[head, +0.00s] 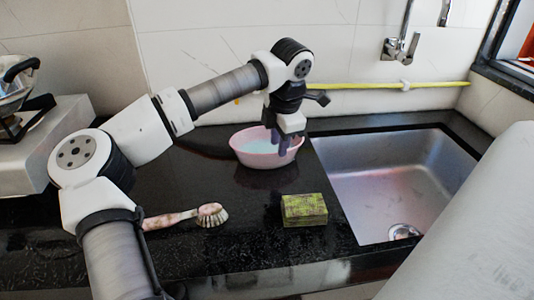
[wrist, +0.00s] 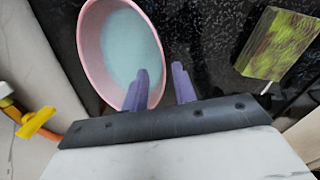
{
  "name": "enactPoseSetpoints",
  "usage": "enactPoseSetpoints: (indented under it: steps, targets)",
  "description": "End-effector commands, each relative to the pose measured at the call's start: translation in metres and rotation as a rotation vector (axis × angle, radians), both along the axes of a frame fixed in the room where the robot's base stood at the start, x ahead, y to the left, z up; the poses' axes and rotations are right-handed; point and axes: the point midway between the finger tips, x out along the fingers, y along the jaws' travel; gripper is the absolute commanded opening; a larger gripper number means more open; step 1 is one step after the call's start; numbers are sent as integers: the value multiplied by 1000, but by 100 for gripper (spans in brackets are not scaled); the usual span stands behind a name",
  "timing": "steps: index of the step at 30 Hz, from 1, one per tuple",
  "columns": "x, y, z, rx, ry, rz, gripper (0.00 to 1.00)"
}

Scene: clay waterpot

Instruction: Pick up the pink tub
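The pink tub (head: 258,158) stands upright on the black counter, left of the sink. It is oval and holds something pale blue-green. In the wrist view the tub (wrist: 88,45) fills the upper left. My gripper (head: 283,148) points down at the tub's right side. In the wrist view its two purple fingers (wrist: 163,82) are apart with a gap between them. The left finger overlaps the tub's inside in that view and the right finger lies outside its rim. The tub's wall runs toward the gap, and I cannot tell whether either finger touches it.
A green-yellow sponge (head: 304,210) lies in front of the tub, and a brush (head: 209,215) lies to its left. The sink basin (head: 395,180) opens at the right. A stove (head: 40,150) stands far left. A yellow hose (head: 375,86) runs along the back wall.

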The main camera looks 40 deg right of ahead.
Motion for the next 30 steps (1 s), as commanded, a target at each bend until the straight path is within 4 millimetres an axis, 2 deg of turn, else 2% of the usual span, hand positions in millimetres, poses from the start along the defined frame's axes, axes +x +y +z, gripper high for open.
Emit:
enactPoseSetpoints:
  steps: [10, 19, 20, 26, 30]
  targets:
    - [4, -7, -45, 1, 3, 1, 27]
    - [6, -7, -51, 0, 0, 0, 27]
    - [6, -7, -51, 0, 0, 0, 26]
    - [6, -7, -51, 0, 1, 0, 0]
    - [5, -7, -51, 0, 1, 0, 0]
